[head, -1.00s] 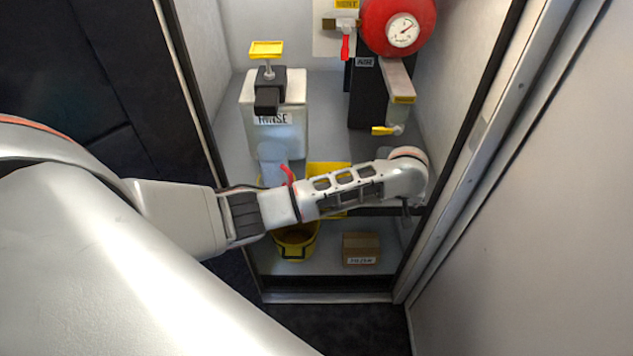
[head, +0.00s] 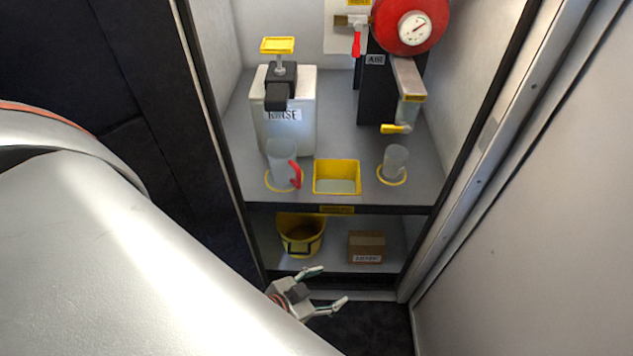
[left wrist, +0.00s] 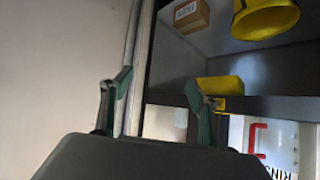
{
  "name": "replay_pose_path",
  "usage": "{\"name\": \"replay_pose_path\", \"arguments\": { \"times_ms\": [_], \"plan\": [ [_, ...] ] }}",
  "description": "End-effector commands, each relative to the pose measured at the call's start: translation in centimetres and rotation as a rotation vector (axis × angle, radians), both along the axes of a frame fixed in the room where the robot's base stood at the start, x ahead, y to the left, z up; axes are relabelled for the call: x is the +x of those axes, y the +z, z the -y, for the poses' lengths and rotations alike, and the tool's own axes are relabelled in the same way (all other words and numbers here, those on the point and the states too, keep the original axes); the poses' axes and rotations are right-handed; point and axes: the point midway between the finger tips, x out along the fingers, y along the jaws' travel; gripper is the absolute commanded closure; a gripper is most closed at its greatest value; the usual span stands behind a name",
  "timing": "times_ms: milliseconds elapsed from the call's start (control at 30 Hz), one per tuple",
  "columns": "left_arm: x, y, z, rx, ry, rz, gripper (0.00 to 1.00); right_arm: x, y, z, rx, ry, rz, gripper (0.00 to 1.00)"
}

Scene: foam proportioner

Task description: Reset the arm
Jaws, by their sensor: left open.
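My left gripper (head: 333,286) is open and empty. It is low in front of the cabinet's lower shelf, near the floor, apart from everything there. Both of its fingers also show spread in the left wrist view (left wrist: 159,84), with nothing between them. My left arm's large pale link fills the lower left of the head view and hides most of the forearm. My right arm does not show.
The cabinet shelf (head: 350,145) bears a RINSE dispenser (head: 301,130), a red-handled jug (head: 281,164), a yellow tray (head: 337,191) and a clear cup (head: 396,161). A red tank (head: 388,28) stands behind. Below are a yellow bucket (head: 300,232) and cardboard box (head: 366,240).

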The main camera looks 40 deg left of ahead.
Motion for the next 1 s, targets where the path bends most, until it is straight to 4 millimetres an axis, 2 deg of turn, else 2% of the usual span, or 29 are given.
{"name": "replay_pose_path", "arguments": {
  "times_ms": [33, 133, 467, 567, 700, 800, 1000],
  "plan": [
    [-1.0, 0.3, -0.7, 0.026, -0.007, 0.014, 0.40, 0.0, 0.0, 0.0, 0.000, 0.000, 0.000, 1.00],
    [-1.7, 0.8, -1.4, 0.060, -0.019, 0.038, 0.40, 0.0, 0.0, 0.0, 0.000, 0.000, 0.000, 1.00],
    [-1.9, 0.9, -1.6, 0.072, -0.025, 0.045, 0.40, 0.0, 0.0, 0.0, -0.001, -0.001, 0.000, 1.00],
    [-1.8, 1.5, -1.5, 0.068, -0.024, 0.049, 0.40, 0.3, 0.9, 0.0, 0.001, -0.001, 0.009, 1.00],
    [-1.8, 3.2, -1.2, 0.053, -0.021, 0.051, 0.40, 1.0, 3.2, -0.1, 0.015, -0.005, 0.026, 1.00],
    [-2.1, 4.0, -0.9, 0.039, -0.019, 0.045, 0.40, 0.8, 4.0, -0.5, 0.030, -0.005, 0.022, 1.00],
    [-2.5, 3.3, -0.8, 0.032, -0.017, 0.034, 0.40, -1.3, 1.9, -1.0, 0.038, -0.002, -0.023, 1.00]
  ]
}}
